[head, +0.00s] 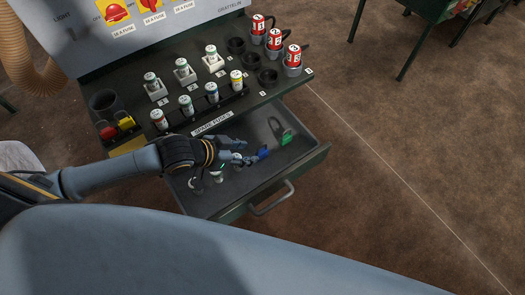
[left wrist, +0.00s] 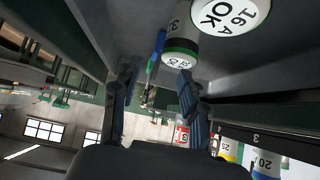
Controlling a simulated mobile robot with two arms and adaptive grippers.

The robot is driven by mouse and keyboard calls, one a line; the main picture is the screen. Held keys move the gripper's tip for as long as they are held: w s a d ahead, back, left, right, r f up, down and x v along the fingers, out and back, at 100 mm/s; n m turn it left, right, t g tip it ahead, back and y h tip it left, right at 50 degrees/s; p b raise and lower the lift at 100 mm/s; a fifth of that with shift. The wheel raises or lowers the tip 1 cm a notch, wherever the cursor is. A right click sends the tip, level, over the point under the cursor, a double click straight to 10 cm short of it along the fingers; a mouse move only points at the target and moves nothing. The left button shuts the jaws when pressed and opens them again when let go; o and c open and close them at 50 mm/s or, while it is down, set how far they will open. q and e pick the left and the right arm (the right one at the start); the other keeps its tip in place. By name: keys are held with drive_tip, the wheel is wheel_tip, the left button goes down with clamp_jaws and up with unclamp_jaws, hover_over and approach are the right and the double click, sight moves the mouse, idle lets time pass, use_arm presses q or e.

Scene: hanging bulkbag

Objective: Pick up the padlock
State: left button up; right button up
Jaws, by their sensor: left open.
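A padlock (head: 286,136) with a green body and a grey shackle lies in the open drawer, towards its right back part. My left gripper (head: 241,152) is over the drawer, left of the padlock and apart from it. Its two fingers show spread in the left wrist view (left wrist: 155,98), with nothing held between them. A small blue object (head: 262,152) lies between the gripper and the padlock; I cannot tell what it is. The padlock is not clear in the left wrist view. My right gripper is not in view.
The drawer (head: 318,158) has raised walls and a front handle (head: 272,200). Above the drawer, the panel ledge (head: 250,98) carries several fuses and red cylinders (head: 293,56).

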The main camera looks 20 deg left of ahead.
sight(257, 152)
use_arm(q)
drive_tip(key=x, duration=0.2)
drive_tip(key=shift+w+d+f, duration=0.1)
drive_tip(key=shift+w+d, duration=0.05)
drive_tip(key=shift+w, duration=0.1)
drive_tip(key=shift+w+d+f, duration=0.3)
drive_tip(key=shift+w, duration=0.05)
drive_tip(key=p+x, duration=0.1)
drive_tip(key=x, duration=0.3)
drive_tip(key=shift+w+d+f, duration=0.1)
drive_tip(key=shift+d+f, duration=0.05)
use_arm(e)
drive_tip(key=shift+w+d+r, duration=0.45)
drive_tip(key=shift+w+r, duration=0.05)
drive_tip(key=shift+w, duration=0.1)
use_arm(q)
clamp_jaws()
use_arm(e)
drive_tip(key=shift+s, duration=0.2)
